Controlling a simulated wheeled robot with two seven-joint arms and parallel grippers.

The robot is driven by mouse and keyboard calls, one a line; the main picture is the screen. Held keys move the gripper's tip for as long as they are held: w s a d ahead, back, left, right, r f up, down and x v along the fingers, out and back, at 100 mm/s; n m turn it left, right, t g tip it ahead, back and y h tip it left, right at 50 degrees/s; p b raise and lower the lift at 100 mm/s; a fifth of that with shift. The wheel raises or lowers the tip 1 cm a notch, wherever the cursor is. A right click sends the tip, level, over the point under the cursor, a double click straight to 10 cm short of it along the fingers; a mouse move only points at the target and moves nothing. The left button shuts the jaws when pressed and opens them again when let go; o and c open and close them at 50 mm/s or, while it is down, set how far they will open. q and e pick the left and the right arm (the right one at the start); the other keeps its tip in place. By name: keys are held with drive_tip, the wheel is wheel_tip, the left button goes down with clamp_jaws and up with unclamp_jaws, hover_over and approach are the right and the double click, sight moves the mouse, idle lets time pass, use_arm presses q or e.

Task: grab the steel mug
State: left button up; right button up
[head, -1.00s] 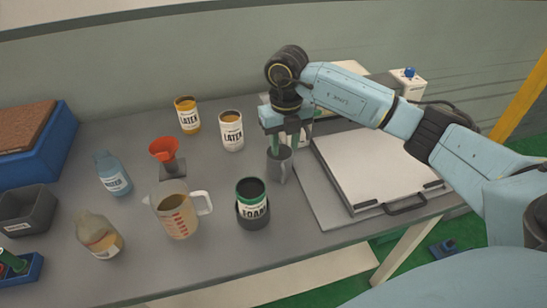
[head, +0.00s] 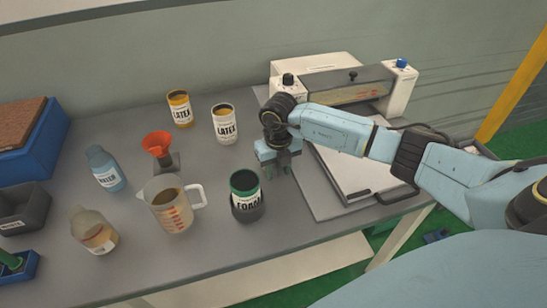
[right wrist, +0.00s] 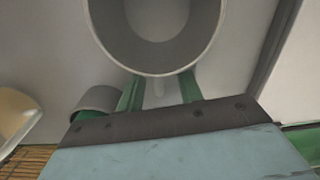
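The steel mug (right wrist: 155,55) fills the top of the right wrist view, upright, its round mouth facing the camera. My right gripper (right wrist: 160,88) has its two green fingers apart, one on each side of the mug's narrow handle (right wrist: 158,90). Gaps show between the handle and both fingers, so the gripper looks open. In the head view my right gripper (head: 279,168) points down at the table beside the foam can and hides nearly all of the mug. My left gripper is not in view.
The foam can (head: 246,192) in its dark holder stands close left of my right gripper. A measuring jug (head: 168,207), a red funnel (head: 157,144) and two latex cans (head: 226,125) stand farther left. A press machine (head: 345,85) with a flat plate lies right and behind.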

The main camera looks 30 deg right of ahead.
clamp_jaws()
idle(0.3)
